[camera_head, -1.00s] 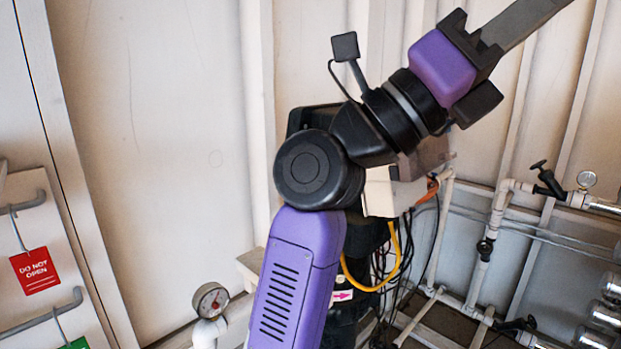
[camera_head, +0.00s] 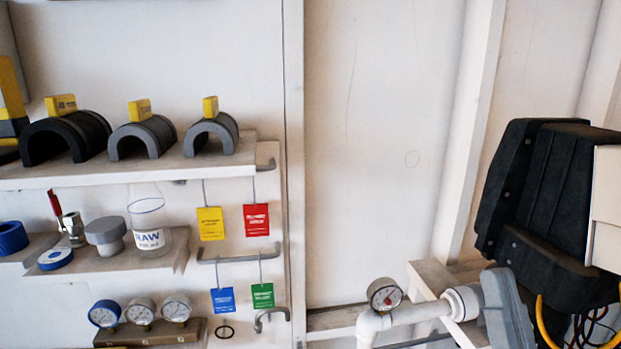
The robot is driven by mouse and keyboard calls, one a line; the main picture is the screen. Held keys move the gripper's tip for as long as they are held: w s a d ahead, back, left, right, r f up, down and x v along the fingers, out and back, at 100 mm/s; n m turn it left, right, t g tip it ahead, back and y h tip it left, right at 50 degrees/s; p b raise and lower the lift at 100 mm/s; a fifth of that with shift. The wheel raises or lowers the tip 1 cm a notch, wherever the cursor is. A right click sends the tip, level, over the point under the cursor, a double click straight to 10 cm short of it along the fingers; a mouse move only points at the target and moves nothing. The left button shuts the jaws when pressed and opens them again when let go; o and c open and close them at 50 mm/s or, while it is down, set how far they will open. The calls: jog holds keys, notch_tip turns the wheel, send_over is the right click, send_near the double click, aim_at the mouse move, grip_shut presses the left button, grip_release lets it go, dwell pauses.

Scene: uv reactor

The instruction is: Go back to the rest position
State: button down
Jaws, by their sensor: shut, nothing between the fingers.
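My gripper and arm are not in this view. No rest position shows here, and the task names no other object.
A shelf (camera_head: 140,172) at left carries several grey-black half-round clamps with yellow tops. Lower shelves hold a beaker (camera_head: 149,238), a red-handled valve (camera_head: 72,229) and gauges (camera_head: 141,312). Coloured tags hang beside them. A pipe gauge (camera_head: 384,294) and a black housing (camera_head: 550,205) stand at right.

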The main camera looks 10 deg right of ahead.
jog(key=s+a+f+n+g, duration=0.1)
jog(key=s+f+g, duration=0.25)
jog(key=f, duration=0.35)
jog(key=s+a+f+g+y, duration=0.15)
jog(key=s+f, duration=0.25)
jog(key=f, duration=0.4)
jog(key=s+f+n+g+h, duration=0.1)
jog(key=s+f+g, duration=0.3)
jog(key=f, duration=0.3)
jog(key=s+f+m+g, duration=0.1)
jog(key=s+f+g, duration=0.3)
jog(key=s+f, duration=0.3)
jog(key=s, duration=0.4)
jog(key=shift+s+a+f, duration=0.15)
jog(key=shift+a+f, duration=0.05)
jog(key=shift+f, duration=0.15)
